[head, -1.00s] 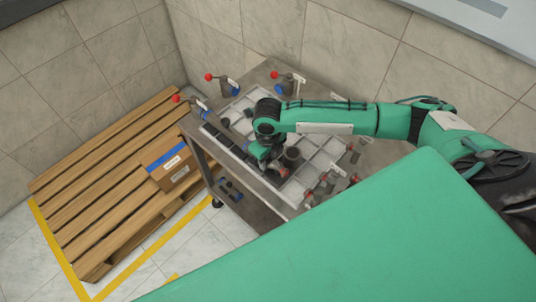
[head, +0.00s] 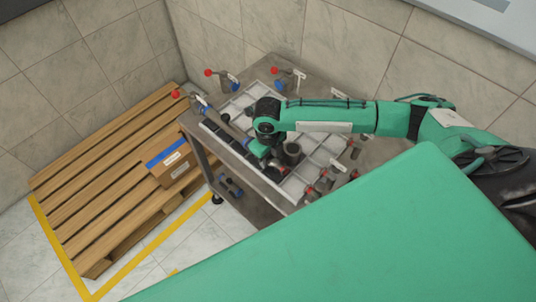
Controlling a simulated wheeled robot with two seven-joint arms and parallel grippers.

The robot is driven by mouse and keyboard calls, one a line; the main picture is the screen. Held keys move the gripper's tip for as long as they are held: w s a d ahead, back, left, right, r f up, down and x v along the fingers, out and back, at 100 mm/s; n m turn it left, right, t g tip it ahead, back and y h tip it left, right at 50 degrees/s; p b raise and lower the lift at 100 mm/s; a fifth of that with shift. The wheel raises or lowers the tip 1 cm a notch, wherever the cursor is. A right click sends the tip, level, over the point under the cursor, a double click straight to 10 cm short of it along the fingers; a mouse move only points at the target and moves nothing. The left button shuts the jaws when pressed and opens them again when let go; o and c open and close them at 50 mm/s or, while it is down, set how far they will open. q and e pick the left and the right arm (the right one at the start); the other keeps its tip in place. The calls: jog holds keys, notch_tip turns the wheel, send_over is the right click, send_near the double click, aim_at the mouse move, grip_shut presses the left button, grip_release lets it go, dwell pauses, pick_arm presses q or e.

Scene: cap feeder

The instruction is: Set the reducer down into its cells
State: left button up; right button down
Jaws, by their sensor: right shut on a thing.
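A light grey tray (head: 325,151) divided into cells lies on the metal cart. My right gripper (head: 271,167) points down over the front part of the tray, near its left-hand edge. It is shut on the reducer (head: 276,173), a small dark piece mostly hidden by the fingers and wrist. I cannot tell whether the reducer touches the cell floor. A dark grey cylindrical fitting (head: 291,153) stands upright just right of the gripper. My left gripper is not in view.
Red-knobbed clamps (head: 220,78) stand around the tray on the cart (head: 200,135). A dark strip (head: 229,141) runs along its left side. A wooden pallet (head: 110,180) with a cardboard box (head: 170,163) stands on the left. Tiled walls close the back.

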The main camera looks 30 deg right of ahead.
jog(key=c, duration=0.9)
grip_release()
notch_tip(320, 180, up, 14)
jog(key=shift+f+b, duration=0.15)
jog(key=shift+b, duration=0.8)
